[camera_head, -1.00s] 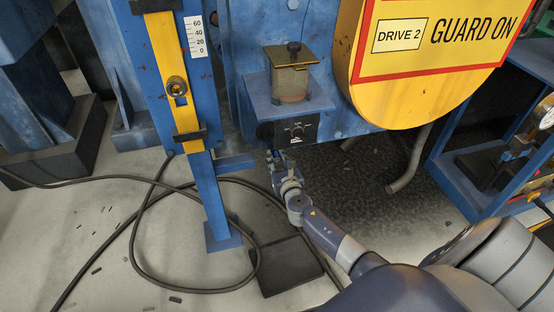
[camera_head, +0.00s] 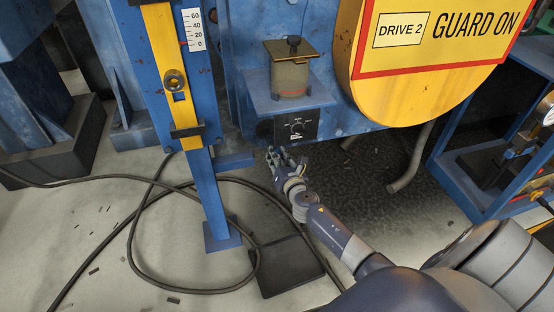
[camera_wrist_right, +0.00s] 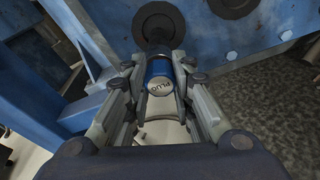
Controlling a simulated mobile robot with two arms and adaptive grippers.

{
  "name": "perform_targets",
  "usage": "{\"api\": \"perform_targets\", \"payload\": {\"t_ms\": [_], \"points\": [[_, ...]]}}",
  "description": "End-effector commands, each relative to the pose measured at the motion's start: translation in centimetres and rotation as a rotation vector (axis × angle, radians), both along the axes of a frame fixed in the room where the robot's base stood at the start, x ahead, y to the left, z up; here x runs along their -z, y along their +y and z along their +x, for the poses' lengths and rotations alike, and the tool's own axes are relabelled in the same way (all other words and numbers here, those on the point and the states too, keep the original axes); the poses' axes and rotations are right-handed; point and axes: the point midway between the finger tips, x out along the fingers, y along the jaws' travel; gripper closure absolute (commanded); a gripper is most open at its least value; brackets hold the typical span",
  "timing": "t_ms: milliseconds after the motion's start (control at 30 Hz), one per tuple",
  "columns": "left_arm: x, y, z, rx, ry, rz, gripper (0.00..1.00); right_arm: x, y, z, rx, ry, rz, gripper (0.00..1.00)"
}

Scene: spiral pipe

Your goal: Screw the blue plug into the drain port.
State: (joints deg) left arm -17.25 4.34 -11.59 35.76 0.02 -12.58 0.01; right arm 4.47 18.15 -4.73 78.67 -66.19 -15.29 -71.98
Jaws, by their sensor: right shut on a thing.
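The blue plug (camera_wrist_right: 158,69) sits between the fingers of my right gripper (camera_wrist_right: 159,80), its grey lettered end facing the wrist camera. My right gripper is shut on it. In the head view this gripper (camera_head: 279,157) is just below the blue machine's lower edge, under the black dial box; the plug cannot be made out there. A black round flange (camera_wrist_right: 158,15), seemingly the drain port, is straight ahead of the plug. A dark shaft-like part lies between plug and flange; I cannot tell whether threads are engaged. My left gripper is not in view.
A second black disc (camera_wrist_right: 235,4) is on the blue wall. A black dial box (camera_head: 298,126) hangs under the blue shelf (camera_head: 265,99). A blue post with a yellow strip (camera_head: 166,65) stands left. Black cable (camera_head: 135,235) loops over the floor. A bent grey pipe (camera_head: 412,160) hangs right.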

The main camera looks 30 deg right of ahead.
Motion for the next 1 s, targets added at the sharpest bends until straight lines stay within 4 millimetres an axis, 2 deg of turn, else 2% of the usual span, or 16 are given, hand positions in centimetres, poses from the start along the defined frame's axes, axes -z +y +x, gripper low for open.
{"api": "perform_targets", "payload": {"t_ms": [33,300,667,833,1000], "points": [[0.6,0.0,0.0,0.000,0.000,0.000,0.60,0.4,-0.2,0.0,0.004,-0.012,0.037,1.00],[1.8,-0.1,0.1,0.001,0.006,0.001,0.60,0.4,-0.1,0.0,0.002,-0.072,0.229,1.00],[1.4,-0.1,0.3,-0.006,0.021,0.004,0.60,0.4,0.0,0.0,0.001,-0.093,0.301,1.00],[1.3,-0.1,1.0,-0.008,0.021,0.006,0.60,0.4,0.1,0.0,-0.001,-0.104,0.336,1.00],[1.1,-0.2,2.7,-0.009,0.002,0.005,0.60,0.4,0.1,0.0,-0.002,-0.115,0.373,1.00]]}}
